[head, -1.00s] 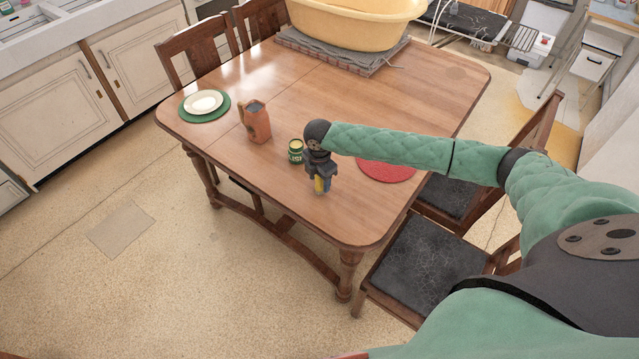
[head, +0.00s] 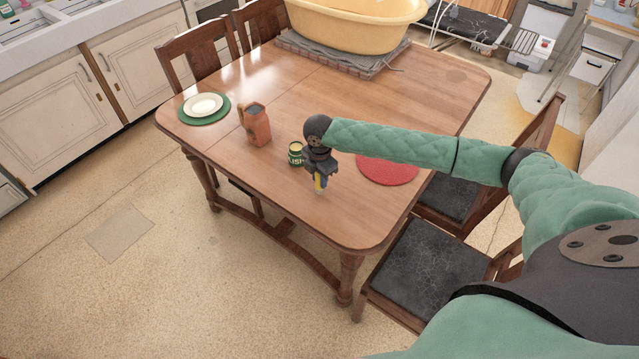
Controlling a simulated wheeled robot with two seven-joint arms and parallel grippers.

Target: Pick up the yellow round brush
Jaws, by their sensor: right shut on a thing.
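The yellow round brush (head: 319,183) shows as a small yellow piece just below my right gripper (head: 320,174). My right gripper is shut on it over the front part of the wooden table (head: 270,190). Most of the brush is hidden by the gripper. I cannot tell whether the brush still touches the table top. My left gripper is not in view.
A green jar (head: 296,153) stands close left of my right gripper. A red-brown jug (head: 257,124), a plate on a green mat (head: 203,105), a red round mat (head: 387,168) and a yellow tub (head: 352,27) are also on the table. Chairs (head: 425,270) stand around it.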

